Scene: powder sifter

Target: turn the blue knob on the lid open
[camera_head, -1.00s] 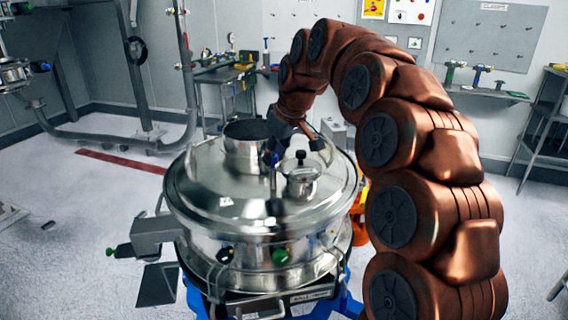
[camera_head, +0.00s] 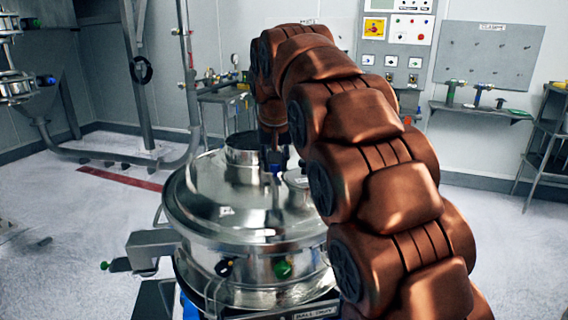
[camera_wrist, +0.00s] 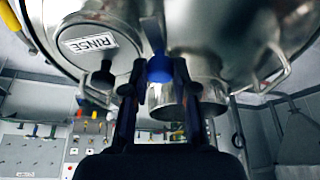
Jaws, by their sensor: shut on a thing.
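The blue knob (camera_wrist: 160,68) sits on the shiny metal lid, between my two dark fingers in the wrist view. In the head view a small patch of the blue knob (camera_head: 276,170) shows at my fingertips. My gripper (camera_wrist: 160,78) is shut on the knob; it also shows in the head view (camera_head: 273,158), low over the lid (camera_head: 205,205). The wrist view shows the lid (camera_wrist: 225,30) upside down. My fingers hide the sides of the knob, and its turn angle is hard to tell.
A round cover labelled RINSE (camera_wrist: 90,43) with a black knob (camera_wrist: 103,78) is beside the blue knob. A short metal port (camera_head: 243,160) rises close to my gripper. Green (camera_head: 282,268) and black knobs are on the vessel's side.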

